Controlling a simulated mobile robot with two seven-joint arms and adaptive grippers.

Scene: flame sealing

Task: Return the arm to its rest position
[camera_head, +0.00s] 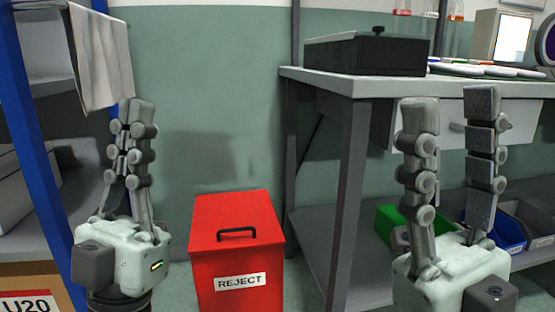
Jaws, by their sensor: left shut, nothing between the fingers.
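My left gripper (131,112) is at the left of the head view, pointing up. Its fingers are together and nothing shows between them. It stands in front of the blue-posted shelf's right side, left of the red bin. My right gripper (451,100) is at the right, also pointing up. Its two fingers are spread apart, with a clear gap and nothing held. It stands in front of the workbench. The rest of both arms is mostly below the picture.
A red bin (236,262) labelled REJECT stands on the floor between the grippers. The grey workbench (345,84) at the right carries a black box (366,55). Green (388,228) and blue bins (508,228) sit on its lower shelf. A blue shelf post (33,135) and hanging cloth (103,60) are at left.

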